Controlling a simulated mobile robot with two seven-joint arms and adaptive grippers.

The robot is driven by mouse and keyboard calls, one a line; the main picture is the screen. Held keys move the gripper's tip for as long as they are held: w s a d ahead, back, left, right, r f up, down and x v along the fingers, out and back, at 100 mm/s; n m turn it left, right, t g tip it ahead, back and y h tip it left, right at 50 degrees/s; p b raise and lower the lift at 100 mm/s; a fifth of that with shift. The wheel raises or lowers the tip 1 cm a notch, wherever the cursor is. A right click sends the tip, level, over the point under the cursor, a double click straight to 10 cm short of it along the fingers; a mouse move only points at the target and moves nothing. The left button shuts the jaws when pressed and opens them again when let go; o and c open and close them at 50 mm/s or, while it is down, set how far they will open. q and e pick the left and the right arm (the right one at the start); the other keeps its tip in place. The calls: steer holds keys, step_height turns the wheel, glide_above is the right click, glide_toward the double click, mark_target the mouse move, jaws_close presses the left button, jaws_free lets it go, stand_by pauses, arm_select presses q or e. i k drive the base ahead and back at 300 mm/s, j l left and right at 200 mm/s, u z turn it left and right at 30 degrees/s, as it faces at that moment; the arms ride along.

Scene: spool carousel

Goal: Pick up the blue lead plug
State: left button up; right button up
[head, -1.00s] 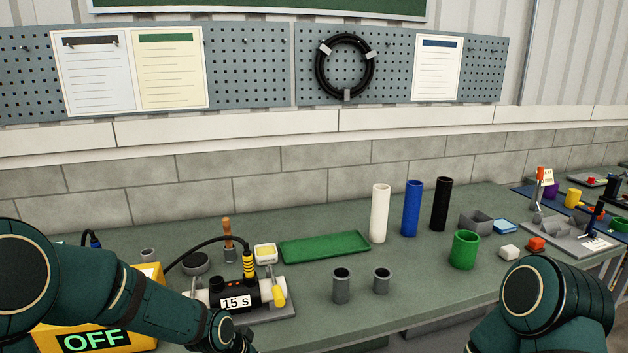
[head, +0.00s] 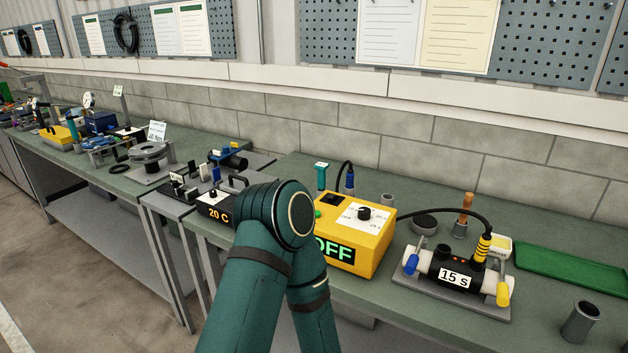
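The blue lead plug (head: 350,182) stands upright behind the yellow control box (head: 374,246), with a black lead looping from its top. The box shows a green OFF display. The box hides the plug's lower end. A second plug, yellow and black (head: 483,247), sits on top of the black cylinder fixture (head: 437,268) marked 15 s, with its black lead running back toward the box. One of my arms rises from the bottom, bends beside the box and goes down out of the picture. Neither gripper shows.
A teal-topped upright piece (head: 321,177) stands left of the blue plug, and a grey cup (head: 387,200) stands right of it. A 20 C unit (head: 214,208) is left of my arm. A green tray (head: 570,270) lies at right.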

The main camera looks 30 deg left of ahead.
mark_target(351, 174)
steer(key=u, duration=0.85)
